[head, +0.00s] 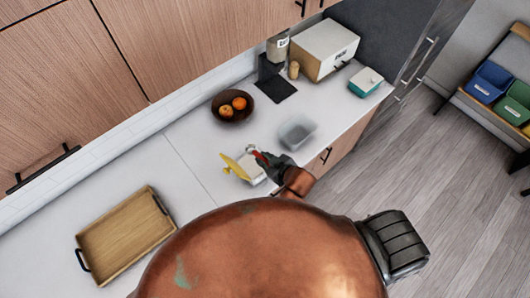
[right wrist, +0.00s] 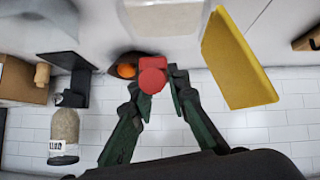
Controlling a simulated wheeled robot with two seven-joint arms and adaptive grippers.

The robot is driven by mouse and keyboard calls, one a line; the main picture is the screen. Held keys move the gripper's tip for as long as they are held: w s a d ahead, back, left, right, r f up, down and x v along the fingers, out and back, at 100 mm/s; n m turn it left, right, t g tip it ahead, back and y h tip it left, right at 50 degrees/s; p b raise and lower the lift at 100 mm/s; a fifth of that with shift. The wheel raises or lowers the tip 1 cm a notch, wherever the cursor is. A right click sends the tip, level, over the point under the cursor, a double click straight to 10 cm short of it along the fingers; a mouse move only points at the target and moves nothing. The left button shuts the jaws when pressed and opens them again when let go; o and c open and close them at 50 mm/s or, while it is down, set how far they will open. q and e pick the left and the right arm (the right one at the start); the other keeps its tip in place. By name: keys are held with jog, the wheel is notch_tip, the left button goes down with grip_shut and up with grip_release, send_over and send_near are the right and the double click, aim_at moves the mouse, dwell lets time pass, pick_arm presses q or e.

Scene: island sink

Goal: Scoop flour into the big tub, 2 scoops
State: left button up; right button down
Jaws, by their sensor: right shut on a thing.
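My right gripper (head: 272,167) is shut on a red handle (head: 258,155), which looks like the scoop's. In the right wrist view the red handle (right wrist: 152,78) sits between the fingertips of my right gripper (right wrist: 155,85). The scoop's bowl cannot be made out. A whitish box (head: 252,170), likely the flour container, stands beside the gripper with a yellow lid-like panel (head: 234,165) raised at its left. The yellow panel also shows in the right wrist view (right wrist: 236,62). A clear tub (head: 297,131) stands just beyond the gripper; its contents cannot be told. My left gripper is not in view.
A dark bowl of orange fruit (head: 232,114) stands behind. A grain dispenser (head: 277,50), a bread box (head: 323,49) and a teal-and-white container (head: 366,82) stand farther right. A wooden tray (head: 125,236) lies at left. Counter between tray and bowl is clear.

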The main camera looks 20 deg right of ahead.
aim_at(251, 149)
jog(key=shift+s+d+r+p, duration=0.1)
jog(key=shift+s+r+p, duration=0.15)
jog(key=shift+s+p, duration=0.15)
jog(key=shift+s+f, duration=0.15)
jog(key=shift+f+g+p, duration=0.35)
jog(key=shift+f+g, duration=0.05)
jog(key=shift+f, duration=0.35)
jog(key=shift+w+a+f+g, duration=0.2)
jog(key=shift+w+f+g, duration=0.1)
jog(key=shift+f+g, duration=0.1)
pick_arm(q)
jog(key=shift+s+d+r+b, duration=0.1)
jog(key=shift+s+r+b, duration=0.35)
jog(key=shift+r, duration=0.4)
pick_arm(e)
notch_tip(251, 149, down, 6)
jog(key=w+g+h, duration=0.1)
jog(key=w, duration=0.1)
jog(key=shift+a+r+g, duration=0.15)
jog(key=shift+a+g, duration=0.15)
jog(key=shift+a, duration=0.1)
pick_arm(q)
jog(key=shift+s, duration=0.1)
